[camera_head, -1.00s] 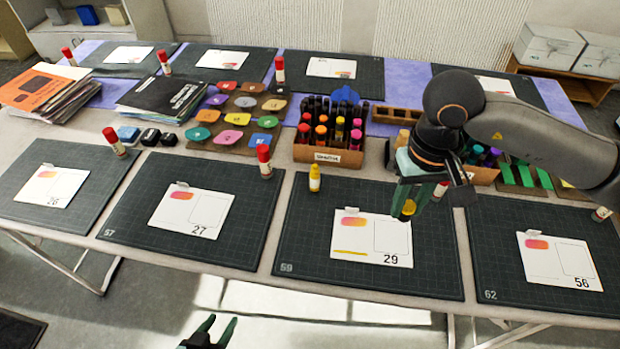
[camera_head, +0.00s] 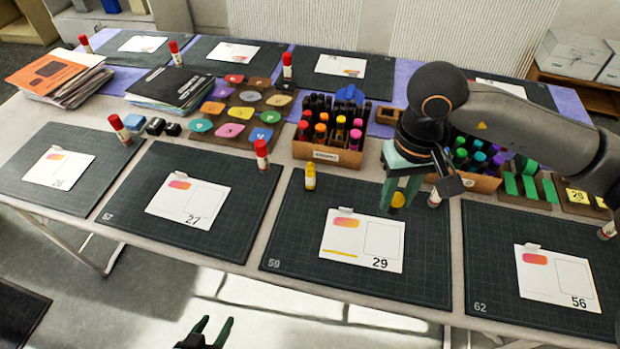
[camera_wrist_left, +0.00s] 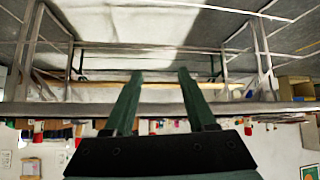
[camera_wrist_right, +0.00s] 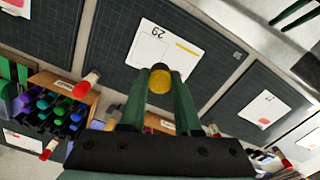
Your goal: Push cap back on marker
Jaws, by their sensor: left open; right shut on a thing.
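The yellow marker (camera_head: 310,178) stands upright at the back edge of the mat with card 29 in the head view. My right gripper (camera_head: 396,203) is right of it, shut on a small round yellow cap (camera_head: 398,200). The cap also shows between the fingertips in the right wrist view (camera_wrist_right: 160,80). It is held above the mat, apart from the marker. My left gripper (camera_head: 214,322) is open and empty in front of the table, low in the head view; its spread fingers show in the left wrist view (camera_wrist_left: 157,78).
Card 29 (camera_head: 345,262) lies on its dark mat (camera_head: 300,215) with a yellow stroke on it. A wooden marker box (camera_head: 325,152) stands behind the yellow marker. A red-capped glue stick (camera_head: 262,155) stands to its left, another (camera_head: 434,198) right of my right gripper.

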